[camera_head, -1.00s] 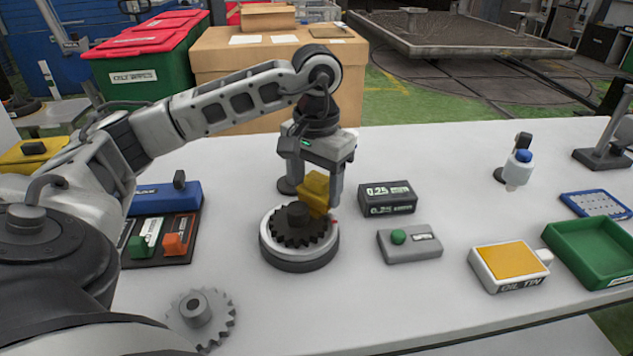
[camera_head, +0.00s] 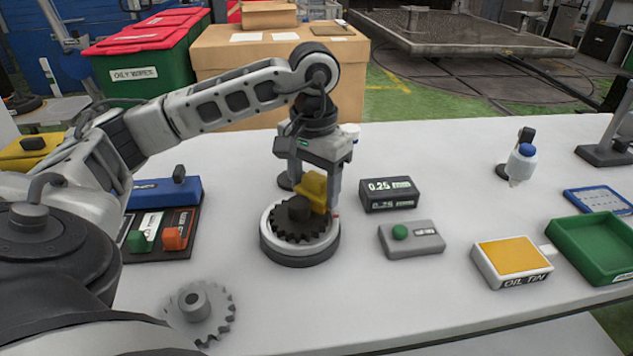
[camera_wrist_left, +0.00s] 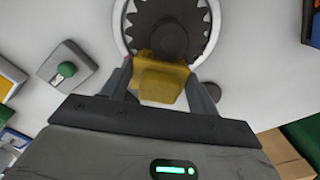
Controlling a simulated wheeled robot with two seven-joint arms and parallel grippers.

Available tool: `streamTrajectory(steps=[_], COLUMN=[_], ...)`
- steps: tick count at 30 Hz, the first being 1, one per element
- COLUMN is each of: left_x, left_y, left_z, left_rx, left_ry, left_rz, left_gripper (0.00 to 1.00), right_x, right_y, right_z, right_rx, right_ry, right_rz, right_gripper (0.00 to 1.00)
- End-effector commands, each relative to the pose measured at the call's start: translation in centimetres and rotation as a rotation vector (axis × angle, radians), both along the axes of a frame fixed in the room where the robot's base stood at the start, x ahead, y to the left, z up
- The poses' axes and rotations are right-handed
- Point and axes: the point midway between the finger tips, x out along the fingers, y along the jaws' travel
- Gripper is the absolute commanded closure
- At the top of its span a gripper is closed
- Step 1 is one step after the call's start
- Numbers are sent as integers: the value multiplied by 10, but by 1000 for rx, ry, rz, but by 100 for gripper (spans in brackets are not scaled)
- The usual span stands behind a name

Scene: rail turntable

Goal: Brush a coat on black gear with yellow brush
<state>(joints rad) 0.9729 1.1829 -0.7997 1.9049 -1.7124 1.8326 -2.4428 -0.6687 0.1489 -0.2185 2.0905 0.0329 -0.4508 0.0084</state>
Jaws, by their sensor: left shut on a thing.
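The black gear (camera_head: 297,228) lies flat on a round turntable (camera_head: 300,256) with a white rim, in the middle of the table. My left gripper (camera_head: 317,192) is shut on the yellow brush (camera_head: 314,187) and holds it at the back right edge of the gear. In the left wrist view the yellow brush (camera_wrist_left: 160,78) sits between the fingers and overlaps the edge of the black gear (camera_wrist_left: 172,35). It looks in contact with the gear, but its lower end is partly hidden. My right gripper is not in view.
A grey gear (camera_head: 200,312) lies front left. A rack with green and orange pieces (camera_head: 160,238) and a blue box (camera_head: 165,192) stand left. On the right are a 0.25 mm box (camera_head: 390,194), a grey green-button box (camera_head: 411,238), an oil tin (camera_head: 511,262) and a green tray (camera_head: 597,245).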

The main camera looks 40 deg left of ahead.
Motion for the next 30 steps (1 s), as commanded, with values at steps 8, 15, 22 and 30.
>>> streamTrajectory(steps=[8,15,22,30], left_x=[-1,4,9,9], left_y=[0,0,1,1], left_z=[0,0,0,0], left_rx=[0,0,0,0], left_ry=[1,0,0,0], left_rz=[0,0,0,0], left_gripper=[59,59,59,59], right_x=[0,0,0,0], right_y=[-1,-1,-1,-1], right_z=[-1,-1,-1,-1], right_rx=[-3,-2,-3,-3], right_ry=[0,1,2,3], right_rz=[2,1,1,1], right_gripper=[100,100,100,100])
